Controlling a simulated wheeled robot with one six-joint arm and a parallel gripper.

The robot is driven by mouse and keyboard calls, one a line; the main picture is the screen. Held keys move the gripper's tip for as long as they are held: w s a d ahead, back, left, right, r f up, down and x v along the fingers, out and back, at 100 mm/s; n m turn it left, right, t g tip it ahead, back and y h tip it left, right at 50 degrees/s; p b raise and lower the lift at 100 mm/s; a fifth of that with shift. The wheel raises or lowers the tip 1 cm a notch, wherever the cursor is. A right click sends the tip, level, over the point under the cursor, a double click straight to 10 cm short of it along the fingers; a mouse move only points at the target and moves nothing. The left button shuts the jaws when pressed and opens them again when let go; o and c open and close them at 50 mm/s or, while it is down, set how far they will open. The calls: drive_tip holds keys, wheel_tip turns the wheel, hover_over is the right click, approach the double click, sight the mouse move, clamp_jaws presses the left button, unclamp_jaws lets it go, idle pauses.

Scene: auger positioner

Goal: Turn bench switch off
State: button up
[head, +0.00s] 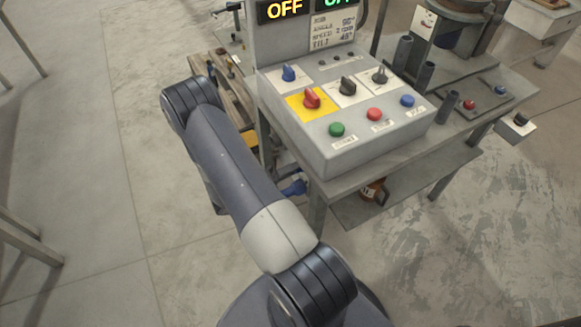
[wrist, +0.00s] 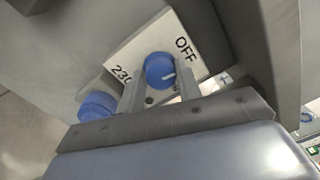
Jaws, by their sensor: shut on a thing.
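In the wrist view, a round blue knob (wrist: 159,68) sits on a white plate (wrist: 146,42) marked "OFF" at the right and "230" at the left. A short white mark on the knob points to the right, on the "OFF" side. My gripper (wrist: 161,84) has one finger on each side of the knob and is shut on it. The fingertips partly cover the knob's edges. In the head view my gripper and this knob are hidden behind my arm and the bench.
A second blue round part (wrist: 96,106) is close left of my gripper. In the head view, a grey control box (head: 345,140) with coloured knobs and buttons stands on the bench, under a display reading "OFF" (head: 285,9). A blue part (head: 293,188) hangs below. Open floor (head: 90,200) lies left.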

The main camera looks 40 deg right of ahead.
drive_tip(key=shift+r+n, duration=0.1)
drive_tip(key=shift+n, duration=1.1)
drive_tip(key=o, duration=0.9)
drive_tip(key=v, duration=1)
drive_tip(key=shift+a, duration=0.35)
drive_tip(key=shift+d, duration=0.1)
